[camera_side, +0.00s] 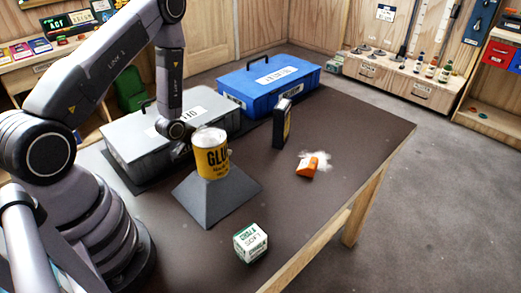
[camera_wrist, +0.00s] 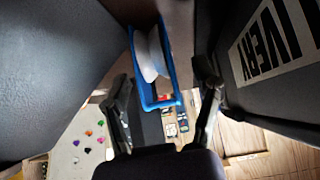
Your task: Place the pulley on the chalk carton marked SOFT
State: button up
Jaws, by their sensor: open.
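The pulley, a blue frame around a white wheel (camera_wrist: 152,60), shows in the wrist view between and beyond the two fingers of my gripper (camera_wrist: 164,88). The fingers are open and I see no clear contact with the pulley. In the side view my gripper's end (camera_side: 178,132) is low behind the glue can, beside the grey case, and the pulley is hidden there. A small white and green carton (camera_side: 250,243) stands at the near edge of the table; its tilted lettering is hard to read but looks like SOFT.
A yellow glue can (camera_side: 211,158) stands on a grey sloped block (camera_side: 216,199). A grey case (camera_side: 150,140) and a blue case (camera_side: 268,84) are at the back. An upright black box (camera_side: 282,124) and an orange object (camera_side: 312,166) by white powder are mid-table. The right side is clear.

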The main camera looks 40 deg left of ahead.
jog(key=shift+x, duration=0.9)
jog(key=shift+c, duration=0.2)
grip_shut()
